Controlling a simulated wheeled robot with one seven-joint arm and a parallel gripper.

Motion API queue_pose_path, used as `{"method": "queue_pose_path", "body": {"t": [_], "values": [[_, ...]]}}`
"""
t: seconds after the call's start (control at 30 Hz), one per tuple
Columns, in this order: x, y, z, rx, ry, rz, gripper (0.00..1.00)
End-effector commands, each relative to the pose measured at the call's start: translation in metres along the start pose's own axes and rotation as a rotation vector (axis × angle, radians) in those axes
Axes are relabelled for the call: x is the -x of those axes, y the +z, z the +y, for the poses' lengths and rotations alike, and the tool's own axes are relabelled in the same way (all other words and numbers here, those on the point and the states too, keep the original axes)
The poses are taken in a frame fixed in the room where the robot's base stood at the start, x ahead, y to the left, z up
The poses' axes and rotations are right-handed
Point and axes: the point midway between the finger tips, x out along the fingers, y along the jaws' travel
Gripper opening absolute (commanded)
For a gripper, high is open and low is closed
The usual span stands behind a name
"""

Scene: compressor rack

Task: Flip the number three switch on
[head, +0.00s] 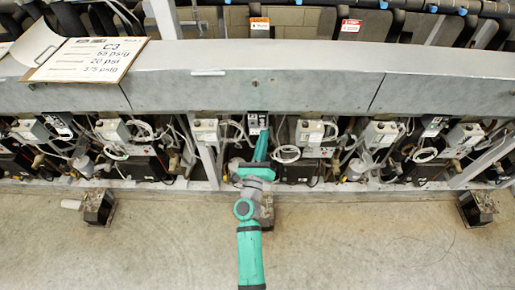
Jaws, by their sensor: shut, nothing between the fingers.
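A row of grey control boxes runs along the rack below the steel beam. The numbers on them are too small to read, so I cannot tell which is the number three switch. A small dark unit with a white label (257,122) sits at the middle of the row, with a grey box (206,130) to its left and another grey box (311,132) to its right. My gripper (261,143) is shut and empty, just below the dark labelled unit. I cannot tell whether it touches anything. The switch levers are not clear at this size.
A long grey steel beam (310,90) crosses above the boxes. A clipboard with a written sheet (88,58) lies on it at the left. Loose cables and hoses hang around the boxes.

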Motion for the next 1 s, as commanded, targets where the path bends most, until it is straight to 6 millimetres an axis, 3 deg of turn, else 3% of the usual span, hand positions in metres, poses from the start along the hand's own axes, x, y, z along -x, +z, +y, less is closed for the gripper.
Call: {"method": "queue_pose_path", "body": {"t": [0.17,0.47,0.5,1.0], "values": [[-0.011,0.0,0.0,0.002,0.0,0.001,0.0],[-0.012,0.0,0.0,0.001,0.001,0.0,0.0],[-0.01,0.007,0.011,-0.001,0.002,-0.001,0.0],[-0.011,0.001,-0.009,0.004,-0.008,0.004,0.0]]}}
